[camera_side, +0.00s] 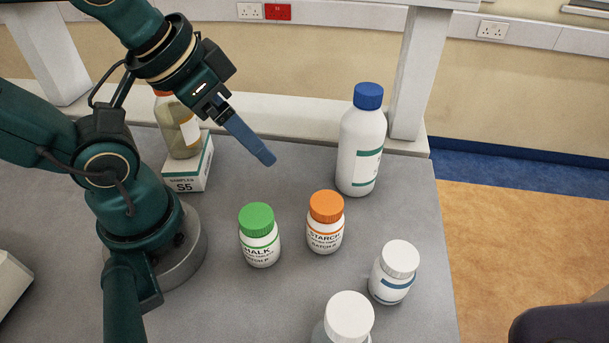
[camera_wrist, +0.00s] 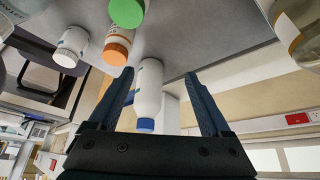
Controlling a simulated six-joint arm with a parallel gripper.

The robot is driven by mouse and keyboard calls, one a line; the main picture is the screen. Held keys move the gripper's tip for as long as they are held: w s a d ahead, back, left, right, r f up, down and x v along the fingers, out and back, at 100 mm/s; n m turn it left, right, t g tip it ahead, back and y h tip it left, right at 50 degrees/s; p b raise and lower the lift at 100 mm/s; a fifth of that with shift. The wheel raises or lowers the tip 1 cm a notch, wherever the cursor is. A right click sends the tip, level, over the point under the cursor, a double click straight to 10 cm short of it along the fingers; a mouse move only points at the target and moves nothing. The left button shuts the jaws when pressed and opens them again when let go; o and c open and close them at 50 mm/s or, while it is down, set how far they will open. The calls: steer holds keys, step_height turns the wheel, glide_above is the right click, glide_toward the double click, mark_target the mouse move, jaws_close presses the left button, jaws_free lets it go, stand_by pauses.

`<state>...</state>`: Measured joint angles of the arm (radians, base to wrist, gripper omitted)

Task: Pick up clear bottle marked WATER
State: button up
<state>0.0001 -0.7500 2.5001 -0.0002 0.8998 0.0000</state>
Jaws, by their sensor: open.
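A clear-looking bottle with a white cap (camera_side: 349,316) stands at the bottom edge of the side view, its body mostly cut off. A bottle, possibly the same one, is partly visible at the top left of the wrist view (camera_wrist: 22,9); I cannot read WATER on it for certain. My gripper (camera_side: 265,158) is open and empty above the bench, well behind and left of that bottle. In the wrist view, my gripper's fingers (camera_wrist: 159,74) are spread, with a white blue-capped bottle (camera_wrist: 149,92) visible beyond them, not held.
A green-capped jar (camera_side: 260,246), an orange-capped STARCH jar (camera_side: 325,232) and a small white-capped jar (camera_side: 393,284) stand on the grey bench. The tall blue-capped bottle (camera_side: 361,150) stands behind. A clear orange-capped bottle (camera_side: 176,138) sits on the S5 box (camera_side: 193,178).

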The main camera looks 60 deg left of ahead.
steer(key=shift+o, duration=0.5)
